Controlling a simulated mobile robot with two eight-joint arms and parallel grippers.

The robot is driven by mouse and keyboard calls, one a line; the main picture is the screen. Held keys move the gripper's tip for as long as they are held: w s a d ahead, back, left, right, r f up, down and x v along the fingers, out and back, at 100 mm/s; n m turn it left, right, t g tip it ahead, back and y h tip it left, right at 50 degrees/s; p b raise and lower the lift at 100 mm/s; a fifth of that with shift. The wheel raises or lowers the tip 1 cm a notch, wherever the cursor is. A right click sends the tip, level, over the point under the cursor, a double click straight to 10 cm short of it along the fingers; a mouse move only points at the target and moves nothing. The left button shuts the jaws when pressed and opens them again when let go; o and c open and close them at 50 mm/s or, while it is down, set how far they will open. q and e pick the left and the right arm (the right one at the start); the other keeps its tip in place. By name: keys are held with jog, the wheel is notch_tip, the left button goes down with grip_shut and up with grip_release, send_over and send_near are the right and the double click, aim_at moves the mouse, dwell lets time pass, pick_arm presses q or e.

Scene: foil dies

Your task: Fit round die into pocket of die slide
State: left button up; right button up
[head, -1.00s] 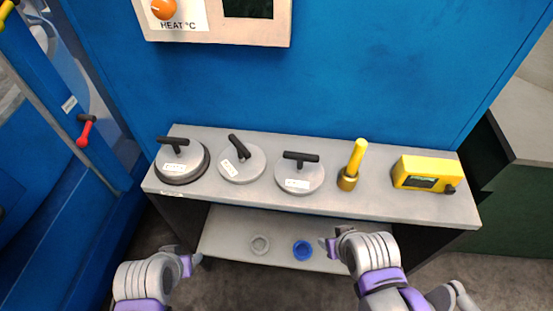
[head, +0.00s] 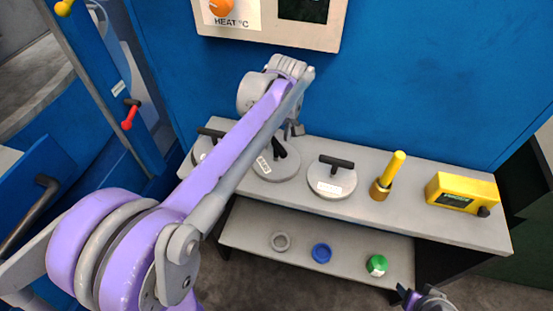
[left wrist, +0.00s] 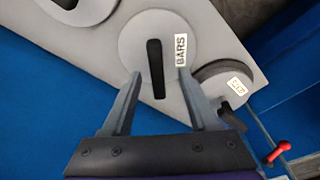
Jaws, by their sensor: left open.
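Three round grey dies with black bar handles stand in a row on the grey shelf top: a left die (head: 200,149), mostly behind my arm, a middle die (head: 270,170) and a right die (head: 332,182). I cannot read which one is the round die. My left gripper (head: 294,129) is over the middle die. In the left wrist view the open gripper (left wrist: 159,76) has one finger on each side of a handle (left wrist: 155,62), with gaps, on a die labelled BARS (left wrist: 181,50). My right gripper (head: 407,296) is at the bottom right edge, jaws unclear. I cannot pick out the die slide's pocket.
A yellow-handled brass tool (head: 388,176) and a yellow box with a display (head: 462,193) stand to the right. The lower shelf (head: 300,235) holds a grey ring (head: 281,242), a blue ring (head: 321,253) and a green item (head: 376,265). A blue machine panel (head: 430,90) rises behind.

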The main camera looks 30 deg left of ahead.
aim_at(276, 156)
pick_arm(q)
notch_tip(276, 156, down, 2)
jog(key=shift+a+f, duration=0.15)
jog(key=shift+f, duration=0.05)
jog(key=f, duration=0.3)
jog(key=w+a+f, duration=0.1)
jog(key=f, duration=0.1)
jog(key=shift+w+f, duration=0.1)
jog(key=shift+f, duration=0.15)
jog(key=shift+d, duration=0.1)
grip_shut()
jog(key=shift+r, duration=0.1)
dwell(0.9)
